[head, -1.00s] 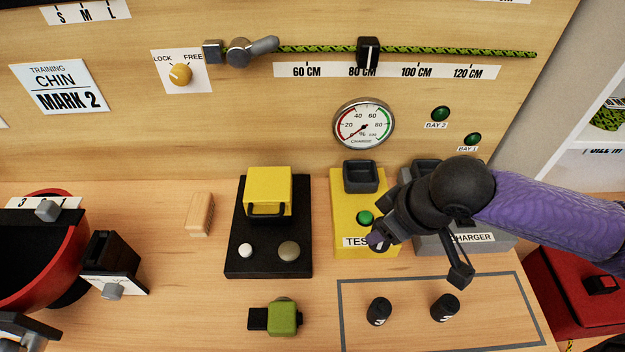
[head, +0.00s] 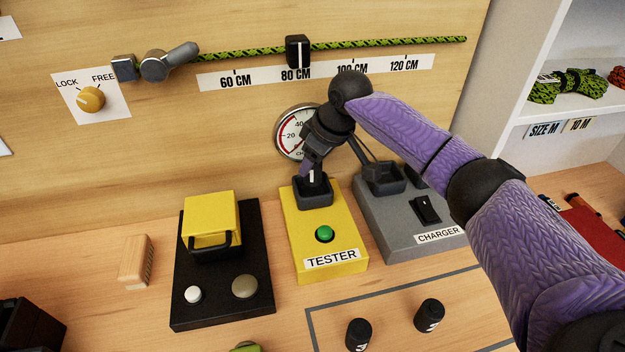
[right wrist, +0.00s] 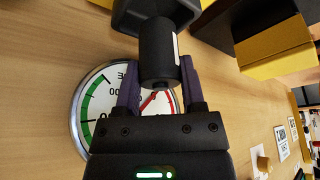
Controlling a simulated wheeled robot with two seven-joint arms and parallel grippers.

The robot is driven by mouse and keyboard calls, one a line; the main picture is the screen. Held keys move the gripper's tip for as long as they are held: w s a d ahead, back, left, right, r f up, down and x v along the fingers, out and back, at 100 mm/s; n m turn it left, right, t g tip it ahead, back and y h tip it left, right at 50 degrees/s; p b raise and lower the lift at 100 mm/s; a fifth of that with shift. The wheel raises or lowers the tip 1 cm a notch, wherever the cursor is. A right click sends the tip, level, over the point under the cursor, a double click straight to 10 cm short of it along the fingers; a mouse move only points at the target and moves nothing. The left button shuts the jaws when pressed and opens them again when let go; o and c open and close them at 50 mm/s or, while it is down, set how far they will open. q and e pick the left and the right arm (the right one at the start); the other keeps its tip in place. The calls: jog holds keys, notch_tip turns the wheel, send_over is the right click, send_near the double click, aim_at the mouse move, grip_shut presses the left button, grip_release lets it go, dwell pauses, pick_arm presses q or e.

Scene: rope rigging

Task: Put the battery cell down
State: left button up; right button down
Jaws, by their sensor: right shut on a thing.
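My right gripper (head: 311,168) is shut on a battery cell (right wrist: 158,50), a dark cylinder with a white stripe. The right wrist view shows the cell between the two purple fingers (right wrist: 158,72). In the head view the cell stands roughly upright at the dark socket (head: 314,193) at the back of the yellow tester (head: 338,243). Its lower end is at the socket's mouth; I cannot tell whether it rests on the bottom. My left gripper is out of view.
The grey charger (head: 398,222) stands close on the right. Two other dark cells (head: 429,315) stand in the outlined area in front. A black base (head: 220,300) with a yellow block (head: 210,220) is on the left. The round gauge (head: 292,135) is on the wall behind.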

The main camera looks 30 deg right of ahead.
aim_at(313, 176)
notch_tip(313, 176, down, 4)
jog(key=shift+w+f+b, duration=0.1)
jog(key=shift+f+b, duration=0.15)
jog(key=shift+b, duration=0.85)
jog(key=shift+w+d, duration=0.1)
jog(key=shift+w, duration=0.05)
jog(key=shift+r, duration=0.15)
jog(key=shift+c, duration=2.3)
grip_release()
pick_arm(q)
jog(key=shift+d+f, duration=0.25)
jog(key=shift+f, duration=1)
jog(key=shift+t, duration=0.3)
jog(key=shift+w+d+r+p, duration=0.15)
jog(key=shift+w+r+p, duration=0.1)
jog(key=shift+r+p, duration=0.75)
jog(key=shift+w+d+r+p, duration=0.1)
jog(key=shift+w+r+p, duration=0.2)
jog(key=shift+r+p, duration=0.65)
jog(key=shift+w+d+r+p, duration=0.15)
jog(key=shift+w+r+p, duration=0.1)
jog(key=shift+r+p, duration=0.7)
pick_arm(e)
jog(key=v, duration=1.2)
